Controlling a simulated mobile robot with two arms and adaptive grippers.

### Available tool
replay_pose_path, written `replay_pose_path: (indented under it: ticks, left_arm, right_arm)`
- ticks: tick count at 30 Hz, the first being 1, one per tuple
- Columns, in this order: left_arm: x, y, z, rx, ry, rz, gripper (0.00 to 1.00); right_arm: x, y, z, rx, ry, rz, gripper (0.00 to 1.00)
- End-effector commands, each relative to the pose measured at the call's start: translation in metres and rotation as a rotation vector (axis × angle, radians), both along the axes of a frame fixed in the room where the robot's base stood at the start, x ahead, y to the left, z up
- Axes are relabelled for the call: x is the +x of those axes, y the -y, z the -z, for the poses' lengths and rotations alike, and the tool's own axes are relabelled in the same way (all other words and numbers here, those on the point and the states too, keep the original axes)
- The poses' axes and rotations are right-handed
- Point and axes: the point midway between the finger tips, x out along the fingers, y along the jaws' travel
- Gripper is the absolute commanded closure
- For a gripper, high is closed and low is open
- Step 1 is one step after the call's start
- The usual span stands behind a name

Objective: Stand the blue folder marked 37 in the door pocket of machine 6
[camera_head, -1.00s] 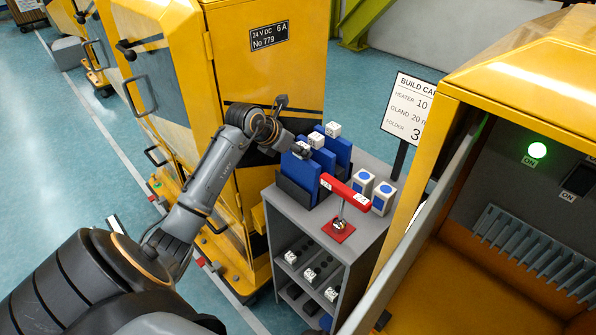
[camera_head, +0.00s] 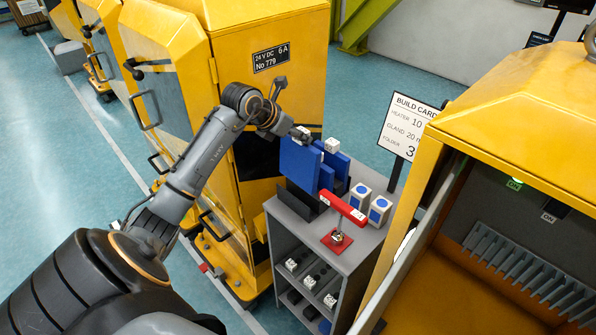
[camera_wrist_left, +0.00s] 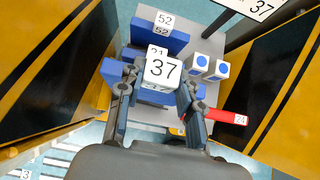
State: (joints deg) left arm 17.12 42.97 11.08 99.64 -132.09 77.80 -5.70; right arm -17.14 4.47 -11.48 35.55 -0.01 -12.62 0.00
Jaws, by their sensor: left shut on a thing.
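My left gripper (camera_head: 300,134) is shut on the top of the blue folder marked 37 (camera_head: 299,163). The folder hangs upright above the dark rack (camera_head: 295,202) on the grey cart. Its white label 37 (camera_wrist_left: 161,68) faces the camera in the left wrist view, between the two fingers (camera_wrist_left: 158,92). My right gripper is not in view.
A build card (camera_head: 405,127) stands behind. Yellow machines stand left (camera_head: 166,50) and right (camera_head: 520,120).

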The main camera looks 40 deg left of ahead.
Motion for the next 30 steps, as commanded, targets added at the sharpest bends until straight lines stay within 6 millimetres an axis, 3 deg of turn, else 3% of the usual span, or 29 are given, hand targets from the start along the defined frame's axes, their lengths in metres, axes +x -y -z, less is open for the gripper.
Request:
replay_pose_path:
  ticks: [25,30]
  left_arm:
    - [0.0,0.0,-0.016,0.0,0.003,-0.001,1.0]
    - [-0.011,-0.002,-0.015,0.002,0.002,-0.002,1.0]
  right_arm:
    - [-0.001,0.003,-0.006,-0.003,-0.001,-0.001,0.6]
    - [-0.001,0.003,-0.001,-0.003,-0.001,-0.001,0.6]
